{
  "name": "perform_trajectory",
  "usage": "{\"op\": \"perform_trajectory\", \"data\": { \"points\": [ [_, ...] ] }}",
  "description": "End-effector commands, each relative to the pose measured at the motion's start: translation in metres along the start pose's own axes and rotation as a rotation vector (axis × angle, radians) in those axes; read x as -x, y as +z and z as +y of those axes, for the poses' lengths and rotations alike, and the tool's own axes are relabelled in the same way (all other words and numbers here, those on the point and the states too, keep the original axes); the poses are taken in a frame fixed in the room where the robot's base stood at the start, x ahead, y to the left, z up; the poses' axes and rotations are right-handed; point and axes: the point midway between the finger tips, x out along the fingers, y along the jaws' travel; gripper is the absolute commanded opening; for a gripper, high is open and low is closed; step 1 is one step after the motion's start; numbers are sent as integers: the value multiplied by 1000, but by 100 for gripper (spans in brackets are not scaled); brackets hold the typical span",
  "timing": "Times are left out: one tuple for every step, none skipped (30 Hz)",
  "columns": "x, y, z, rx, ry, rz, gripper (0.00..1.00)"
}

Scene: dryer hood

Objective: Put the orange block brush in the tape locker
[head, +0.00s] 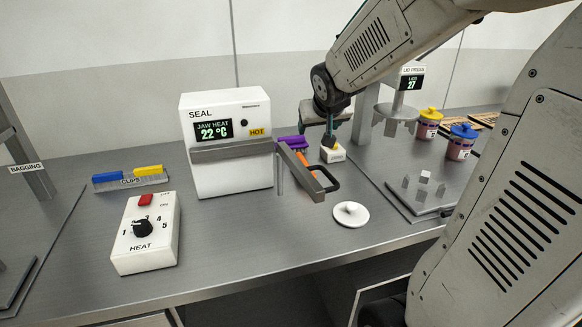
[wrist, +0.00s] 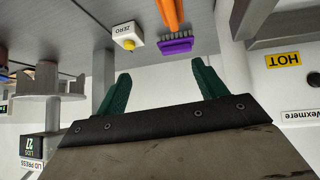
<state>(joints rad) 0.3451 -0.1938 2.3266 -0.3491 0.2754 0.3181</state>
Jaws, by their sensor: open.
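The orange block brush (head: 327,186) lies on the counter beside the seal machine, partly hidden behind a grey bar. Its purple bristle end (head: 291,142) points to the back. No label reading tape locker is visible; a compartment (head: 388,282) under the counter's front edge shows only partly.
The seal machine (head: 228,170) stands left of the brush. A white ZERO button box (head: 332,153) is below my gripper. A white knobbed lid (head: 350,213) lies in front. The lid press (head: 397,112) and jars (head: 460,142) stand right.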

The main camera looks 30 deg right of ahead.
Motion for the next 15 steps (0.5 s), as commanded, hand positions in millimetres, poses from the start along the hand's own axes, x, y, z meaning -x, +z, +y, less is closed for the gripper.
{"op": "perform_trajectory", "data": {
  "points": [
    [-18, -10, 10, -16, 3, 32, 71],
    [-26, -17, 14, -24, 2, 55, 71],
    [-35, -25, 19, -33, -1, 84, 71],
    [-43, -29, 23, -39, -3, 103, 71],
    [-49, -34, 26, -46, -6, 122, 71],
    [-58, -40, 31, -52, -11, 147, 71],
    [-64, -44, 34, -58, -14, 163, 71],
    [-69, -47, 37, -64, -19, 178, 71],
    [-77, -38, 30, -54, -35, 170, 71],
    [-83, -25, 21, -42, -50, 152, 71],
    [-88, -14, 14, -33, -62, 136, 71],
    [-94, -1, 5, -22, -77, 119, 71],
    [-98, 8, 0, -14, -87, 108, 71],
    [-101, 16, -5, -8, -96, 97, 71],
    [-105, 28, -11, 1, -108, 81, 71]
  ]
}}
